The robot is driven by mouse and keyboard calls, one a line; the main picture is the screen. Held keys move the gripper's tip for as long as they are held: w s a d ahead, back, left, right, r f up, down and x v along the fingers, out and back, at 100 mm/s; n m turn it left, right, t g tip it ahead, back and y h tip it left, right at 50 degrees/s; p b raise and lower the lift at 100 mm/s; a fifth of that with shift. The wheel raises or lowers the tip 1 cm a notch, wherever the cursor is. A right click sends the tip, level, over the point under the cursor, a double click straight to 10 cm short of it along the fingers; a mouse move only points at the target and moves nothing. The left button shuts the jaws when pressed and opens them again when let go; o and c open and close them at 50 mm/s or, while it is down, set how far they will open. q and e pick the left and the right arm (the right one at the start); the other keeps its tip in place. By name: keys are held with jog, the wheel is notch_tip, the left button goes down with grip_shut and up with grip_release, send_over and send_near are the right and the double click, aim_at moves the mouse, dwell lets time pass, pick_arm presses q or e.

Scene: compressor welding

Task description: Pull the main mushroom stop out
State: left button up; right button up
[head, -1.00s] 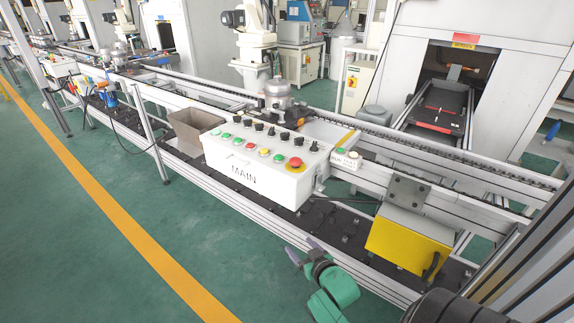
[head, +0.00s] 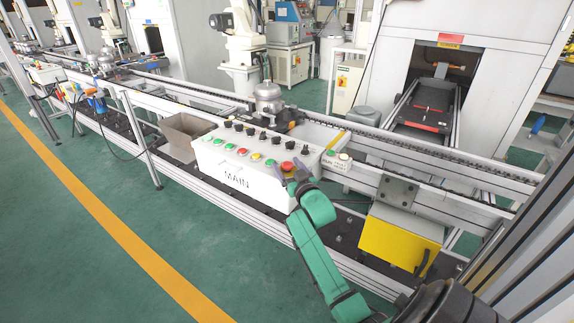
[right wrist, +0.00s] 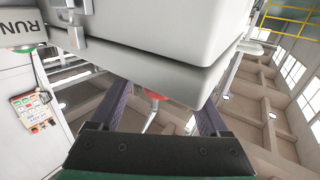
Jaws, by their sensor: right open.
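The white MAIN control box (head: 245,178) stands on the line frame, with the red mushroom stop (head: 287,166) at the right end of its top. My right gripper (head: 290,177) is at the right front of the box, close to the stop. It is open. In the right wrist view its two purple fingers (right wrist: 163,105) are apart, and the red stop (right wrist: 153,95) shows between them, partly hidden by the box edge (right wrist: 165,80). I cannot tell whether a finger touches it. My left gripper is out of view.
Green, yellow and red buttons (head: 256,156) and black knobs (head: 251,130) crowd the box top. A small button box (head: 337,160) sits just right of it. A yellow box (head: 398,240) hangs at the lower right. The green floor in front is clear.

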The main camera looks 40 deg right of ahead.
jog(key=shift+w, duration=0.15)
grip_shut()
dwell(1.4)
